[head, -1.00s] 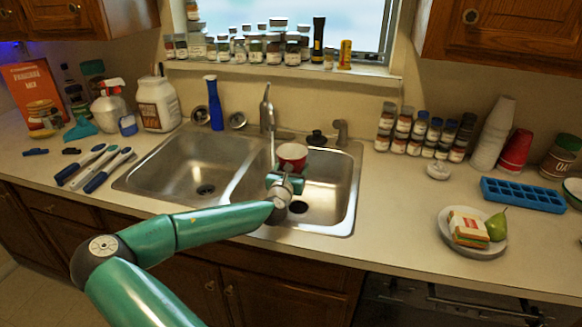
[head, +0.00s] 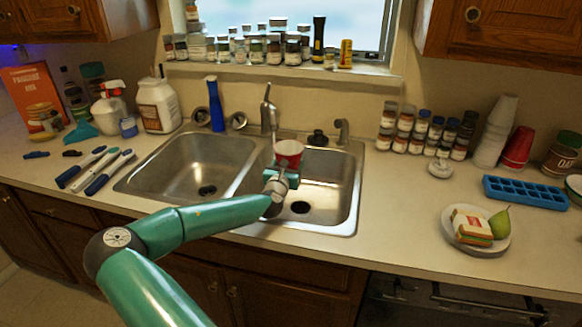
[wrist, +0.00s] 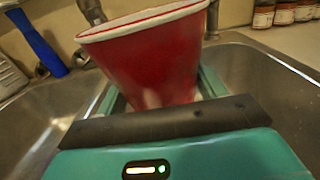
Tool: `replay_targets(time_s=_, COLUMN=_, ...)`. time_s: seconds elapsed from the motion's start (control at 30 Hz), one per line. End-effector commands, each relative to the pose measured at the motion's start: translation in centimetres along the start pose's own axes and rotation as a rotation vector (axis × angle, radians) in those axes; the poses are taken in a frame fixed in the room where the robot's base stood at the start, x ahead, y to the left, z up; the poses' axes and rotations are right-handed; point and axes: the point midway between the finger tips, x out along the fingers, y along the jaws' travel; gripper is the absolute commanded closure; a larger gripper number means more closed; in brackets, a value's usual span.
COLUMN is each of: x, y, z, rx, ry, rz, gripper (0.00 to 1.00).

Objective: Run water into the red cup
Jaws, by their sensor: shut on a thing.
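The red cup (head: 288,152), with a white rim, is between the jaws of my gripper (head: 282,178), which is shut on it. It is held mouth up over the right sink basin (head: 325,200). In the wrist view the cup (wrist: 150,60) fills the space between the fingers. The metal faucet (head: 268,108) stands behind the cup. A thin pale stream (head: 274,134) appears to fall from its spout to the left part of the cup's mouth; I cannot tell surely whether it enters. The inside and any water level are hidden.
The left basin (head: 190,172) is empty. A plate (head: 478,247) with a sandwich and pear and a blue ice tray (head: 525,192) are at right.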

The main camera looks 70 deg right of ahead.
Motion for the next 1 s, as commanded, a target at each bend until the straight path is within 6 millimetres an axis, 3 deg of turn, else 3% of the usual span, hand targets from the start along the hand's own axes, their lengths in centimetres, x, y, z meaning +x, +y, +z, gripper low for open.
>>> replay_targets(time_s=1.0, x=6.9, y=6.1, z=-2.3, rx=-0.001, ry=0.000, rz=0.003, gripper=0.51)
